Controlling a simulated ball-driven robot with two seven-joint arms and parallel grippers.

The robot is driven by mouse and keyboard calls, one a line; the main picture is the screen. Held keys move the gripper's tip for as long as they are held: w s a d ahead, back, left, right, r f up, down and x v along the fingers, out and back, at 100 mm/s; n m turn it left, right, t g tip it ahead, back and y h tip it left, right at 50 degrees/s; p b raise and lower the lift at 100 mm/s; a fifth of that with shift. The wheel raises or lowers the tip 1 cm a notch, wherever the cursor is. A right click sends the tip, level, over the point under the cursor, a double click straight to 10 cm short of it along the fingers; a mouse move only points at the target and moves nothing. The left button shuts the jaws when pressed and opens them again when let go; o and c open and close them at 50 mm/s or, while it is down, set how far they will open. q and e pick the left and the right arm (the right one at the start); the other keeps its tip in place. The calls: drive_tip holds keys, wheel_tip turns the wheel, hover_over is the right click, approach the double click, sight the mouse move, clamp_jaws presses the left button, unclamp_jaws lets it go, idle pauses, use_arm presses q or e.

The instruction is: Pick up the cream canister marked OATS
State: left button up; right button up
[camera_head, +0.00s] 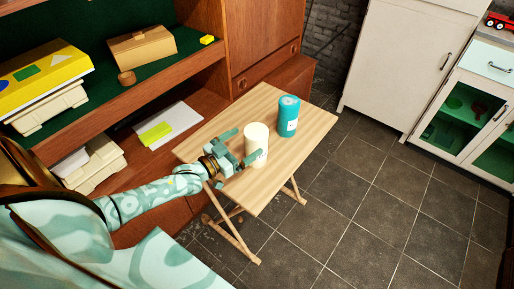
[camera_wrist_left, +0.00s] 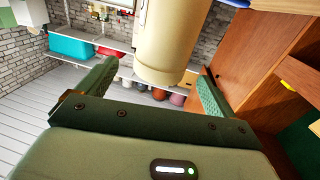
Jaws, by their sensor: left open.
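The cream canister (camera_head: 257,141) stands upright on a small wooden folding table (camera_head: 233,187). Its marking is too small to read in the head view. In the left wrist view the cream canister (camera_wrist_left: 171,38) shows large, between the fingers and ahead of the palm. My left gripper (camera_head: 241,146) is open at the canister, with one finger on each side of it. In the left wrist view the fingers of my left gripper (camera_wrist_left: 155,88) are spread wider than the canister, with gaps on both sides. My right gripper is not in view.
A teal canister (camera_head: 289,117) stands behind and right of the cream one on the table. A teak wall unit (camera_head: 208,63) with shelves stands behind and left. A white cabinet (camera_head: 402,62) is at the back right. The tiled floor (camera_head: 375,215) at right is clear.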

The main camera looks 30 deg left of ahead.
sight(265, 126)
use_arm(q)
drive_tip(key=x, duration=0.2)
drive_tip(key=b+x, duration=0.1)
drive_tip(key=x, duration=0.1)
drive_tip(key=r+x, duration=0.1)
drive_tip(key=shift+w, duration=0.45)
drive_tip(key=c, duration=1.9)
